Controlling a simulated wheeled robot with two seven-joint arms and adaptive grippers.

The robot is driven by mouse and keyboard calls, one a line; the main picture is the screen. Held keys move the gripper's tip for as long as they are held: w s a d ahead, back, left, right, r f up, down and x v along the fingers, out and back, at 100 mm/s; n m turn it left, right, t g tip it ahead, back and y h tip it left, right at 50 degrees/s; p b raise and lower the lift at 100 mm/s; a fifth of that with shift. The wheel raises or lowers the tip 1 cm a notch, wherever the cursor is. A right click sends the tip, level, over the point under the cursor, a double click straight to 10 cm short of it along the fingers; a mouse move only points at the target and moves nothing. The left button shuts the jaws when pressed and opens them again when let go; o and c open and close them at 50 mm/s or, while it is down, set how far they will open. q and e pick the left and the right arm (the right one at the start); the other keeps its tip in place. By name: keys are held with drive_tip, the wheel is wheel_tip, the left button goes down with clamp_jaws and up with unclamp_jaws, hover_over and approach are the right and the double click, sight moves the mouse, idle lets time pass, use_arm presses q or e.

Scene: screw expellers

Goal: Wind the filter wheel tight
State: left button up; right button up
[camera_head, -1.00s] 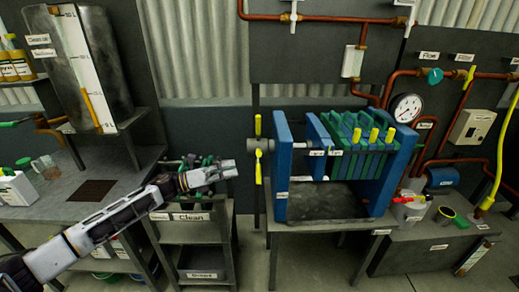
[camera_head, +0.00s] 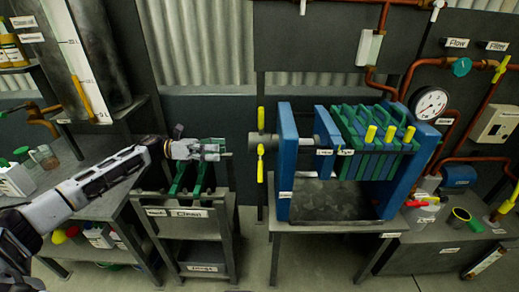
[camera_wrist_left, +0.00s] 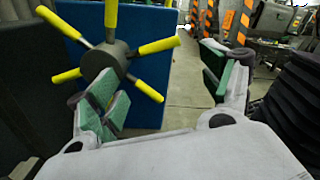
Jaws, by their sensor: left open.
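The filter wheel (camera_head: 261,147) has a dark hub and yellow handles, and it sits at the left side of the blue filter press (camera_head: 287,165). In the left wrist view the wheel hub (camera_wrist_left: 104,61) with several yellow spokes stands in front of the blue end plate (camera_wrist_left: 152,100). My left gripper (camera_head: 218,150) is open and empty, to the left of the wheel in the head view. In the left wrist view its fingers (camera_wrist_left: 163,88) are spread, and the left finger overlaps the lower part of the wheel. I cannot tell whether they touch. My right gripper is not in view.
A rack (camera_head: 183,224) labelled "Clean" holding green plates stands below my left gripper. Green filter plates (camera_head: 365,130) sit inside the press. A pressure gauge (camera_head: 430,102) and copper pipes are at the right. A tank with a scale (camera_head: 78,60) stands at the left.

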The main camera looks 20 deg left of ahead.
sight(259, 147)
use_arm(q)
drive_tip(key=shift+w+d, duration=0.1)
drive_tip(key=shift+d, duration=0.05)
drive_tip(key=p+x, duration=0.1)
drive_tip(key=x, duration=1.2)
drive_tip(key=shift+d, duration=0.25)
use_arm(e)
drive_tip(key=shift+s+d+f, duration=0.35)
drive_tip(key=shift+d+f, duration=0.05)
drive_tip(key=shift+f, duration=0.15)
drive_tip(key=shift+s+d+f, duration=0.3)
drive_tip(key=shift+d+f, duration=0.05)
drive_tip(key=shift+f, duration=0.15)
use_arm(q)
drive_tip(key=shift+f, duration=0.1)
drive_tip(key=c, duration=1.1)
drive_tip(key=shift+c, duration=0.4)
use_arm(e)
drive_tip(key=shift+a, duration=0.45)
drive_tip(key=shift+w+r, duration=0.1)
